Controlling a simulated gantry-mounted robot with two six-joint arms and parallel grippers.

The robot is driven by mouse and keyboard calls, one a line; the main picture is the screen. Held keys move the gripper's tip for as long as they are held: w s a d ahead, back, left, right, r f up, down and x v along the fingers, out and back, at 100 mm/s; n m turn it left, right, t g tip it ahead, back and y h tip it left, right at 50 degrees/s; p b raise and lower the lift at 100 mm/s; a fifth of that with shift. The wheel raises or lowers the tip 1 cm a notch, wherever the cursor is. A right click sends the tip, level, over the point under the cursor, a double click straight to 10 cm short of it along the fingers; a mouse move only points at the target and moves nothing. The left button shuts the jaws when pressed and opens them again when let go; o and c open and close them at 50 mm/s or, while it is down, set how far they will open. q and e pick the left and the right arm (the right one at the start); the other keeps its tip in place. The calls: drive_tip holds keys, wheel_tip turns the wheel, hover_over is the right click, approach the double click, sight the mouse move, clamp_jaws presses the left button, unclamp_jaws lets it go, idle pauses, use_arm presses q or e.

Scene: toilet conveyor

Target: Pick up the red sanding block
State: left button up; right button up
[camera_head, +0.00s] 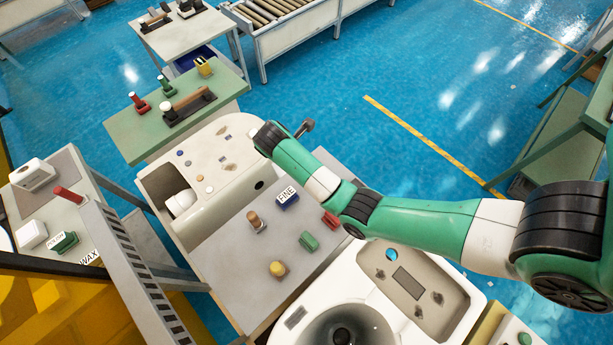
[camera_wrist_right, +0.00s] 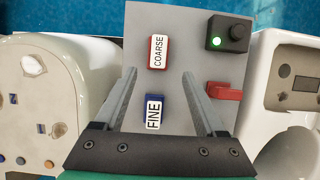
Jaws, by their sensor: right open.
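The red sanding block (camera_wrist_right: 154,52), with a white COARSE label, lies on the grey table (camera_wrist_right: 185,20) in the right wrist view. I cannot make it out in the head view, where my right arm covers that part of the table. My right gripper (camera_wrist_right: 159,75) is open and empty. In the wrist picture the red block appears just beyond and between its fingertips, apart from them. The gripper's height above the table is hard to tell. Its fingers are hidden in the head view. My left gripper is not in view.
A blue FINE block (camera_wrist_right: 153,113) lies near the red one; it also shows in the head view (camera_head: 287,199). A red lever (camera_wrist_right: 222,91) and a black box with a green light (camera_wrist_right: 228,33) stand right. Toilet parts (camera_wrist_right: 40,100) flank the table.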

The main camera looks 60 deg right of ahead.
drive_tip(key=b+x, duration=0.4)
drive_tip(key=x, duration=0.1)
drive_tip(key=shift+d+f, duration=0.3)
drive_tip(key=shift+f, duration=0.05)
drive_tip(key=shift+d+f, duration=0.1)
drive_tip(key=shift+f, duration=0.05)
drive_tip(key=b+x, duration=0.1)
drive_tip(key=x, duration=0.4)
drive_tip(key=shift+s+d, duration=0.1)
drive_tip(key=shift+d, duration=0.05)
clamp_jaws()
